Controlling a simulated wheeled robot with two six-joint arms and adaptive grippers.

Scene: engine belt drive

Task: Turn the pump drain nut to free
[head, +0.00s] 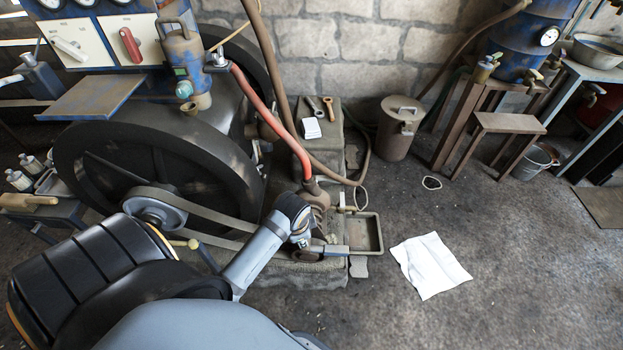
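The brown pump (316,197) stands on the stone block in the middle, with a red hose (268,118) running down to its top. A rectangular drain tray (366,249) sits just right of it. My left arm reaches in from the lower left, and its wrist (294,214) covers the pump's lower front. My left gripper (312,250) is low beside the pump, small and dark. I cannot tell whether its fingers are open or shut, or whether it touches anything. I cannot make out the drain nut. My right gripper is not in view.
A large black flywheel (155,170) and a belt (195,209) stand close on the left. A white cloth (431,265) lies on open floor at the right. A brown can (399,130) and a wooden stool (507,124) stand behind. Tools (329,106) lie on the block.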

